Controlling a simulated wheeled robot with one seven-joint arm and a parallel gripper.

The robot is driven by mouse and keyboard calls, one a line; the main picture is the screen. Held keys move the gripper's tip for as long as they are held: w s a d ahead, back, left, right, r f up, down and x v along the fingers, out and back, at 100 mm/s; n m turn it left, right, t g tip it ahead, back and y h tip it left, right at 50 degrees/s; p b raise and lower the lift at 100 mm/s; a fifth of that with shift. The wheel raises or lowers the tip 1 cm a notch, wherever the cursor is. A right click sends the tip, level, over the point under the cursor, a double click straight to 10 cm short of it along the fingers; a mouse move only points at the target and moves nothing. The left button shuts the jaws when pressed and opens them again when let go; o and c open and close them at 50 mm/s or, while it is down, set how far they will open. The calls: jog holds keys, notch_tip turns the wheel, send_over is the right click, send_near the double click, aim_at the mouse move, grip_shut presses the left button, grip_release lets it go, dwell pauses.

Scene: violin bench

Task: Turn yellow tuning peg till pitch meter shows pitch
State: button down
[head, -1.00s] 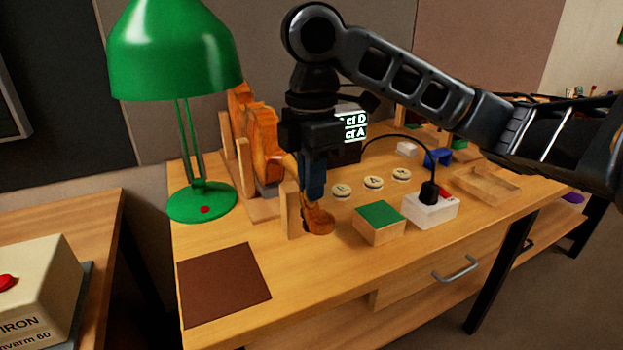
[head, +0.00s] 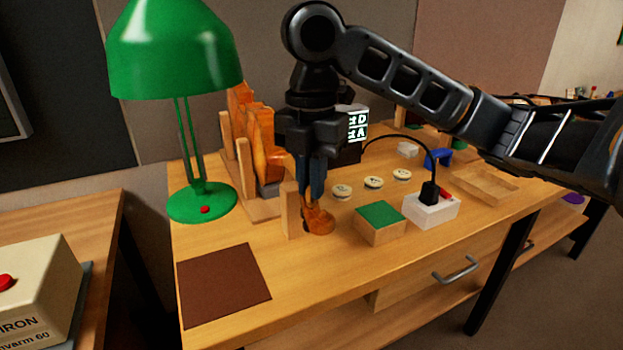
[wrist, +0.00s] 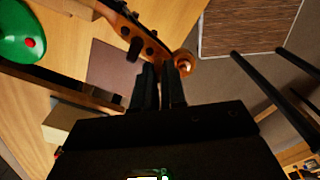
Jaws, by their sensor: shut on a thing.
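The violin (head: 262,135) lies in a wooden cradle, its scroll (head: 318,219) toward the bench's front. My gripper (head: 311,192) points down at the pegbox, its fingers shut at a peg just behind the scroll. In the wrist view my gripper (wrist: 160,78) closes beside the scroll (wrist: 185,63), and dark pegs (wrist: 150,50) show on the neck. The fingers hide the held peg, so its yellow colour does not show. The pitch meter (head: 357,126) is partly hidden behind my gripper; its lit screen shows D and A rows, too small to read fully.
A green lamp (head: 203,202) stands left of the violin. A wooden post (head: 290,210) stands close beside the scroll. A green-topped block (head: 380,216), a white box (head: 430,210) with a black plug and several round discs (head: 373,182) lie to the right. A brown mat (head: 224,285) lies clear.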

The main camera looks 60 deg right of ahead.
dwell(0.4)
jog(key=c, duration=1.2)
grip_release()
jog(key=shift+r, duration=0.1)
jog(key=shift+r+p, duration=0.3)
jog(key=shift+r, duration=3.5)
